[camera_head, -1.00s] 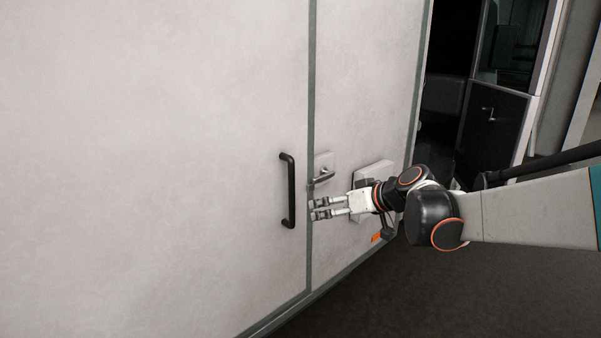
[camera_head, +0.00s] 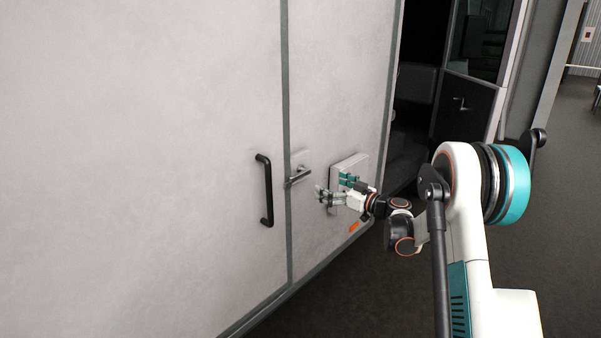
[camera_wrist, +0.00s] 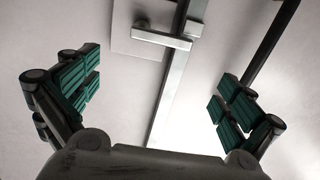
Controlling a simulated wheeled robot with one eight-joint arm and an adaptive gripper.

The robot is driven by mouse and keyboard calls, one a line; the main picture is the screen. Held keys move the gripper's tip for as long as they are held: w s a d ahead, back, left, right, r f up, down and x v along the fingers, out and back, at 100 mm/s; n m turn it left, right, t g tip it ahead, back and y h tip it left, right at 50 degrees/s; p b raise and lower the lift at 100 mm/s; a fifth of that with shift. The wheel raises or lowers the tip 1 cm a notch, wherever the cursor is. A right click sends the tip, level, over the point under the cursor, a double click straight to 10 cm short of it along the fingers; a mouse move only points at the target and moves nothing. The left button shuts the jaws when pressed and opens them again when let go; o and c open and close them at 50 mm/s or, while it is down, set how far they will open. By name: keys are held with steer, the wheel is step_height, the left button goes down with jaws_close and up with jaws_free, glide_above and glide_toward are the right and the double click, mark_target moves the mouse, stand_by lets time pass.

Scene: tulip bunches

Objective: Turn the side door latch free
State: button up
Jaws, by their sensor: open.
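The side door latch is a silver lever (camera_head: 299,175) on a pale square plate (camera_head: 303,159), beside the grey vertical strip on the white wall. The lever points left and slants slightly down in the head view. In the wrist view the latch lever (camera_wrist: 161,39) lies across the strip, beyond my fingertips and between them. My gripper (camera_head: 327,190) is open and empty, to the right of the latch and slightly below it. In the wrist view the teal finger pads of my gripper (camera_wrist: 155,92) are wide apart. Nothing is between them.
A black vertical pull handle (camera_head: 265,190) is on the white panel left of the strip; it also shows in the wrist view (camera_wrist: 268,42). A pale box (camera_head: 349,169) on the wall is behind my gripper. An orange mark (camera_head: 354,227) is below it. Dark floor (camera_head: 370,300) lies open at front.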

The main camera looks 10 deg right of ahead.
mark_target(302, 174)
steer(key=b+x, duration=0.2)
steer(key=x, duration=1.1)
steer(key=shift+w+a, duration=0.2)
steer(key=shift+a, duration=0.05)
steer(key=c, duration=1.3)
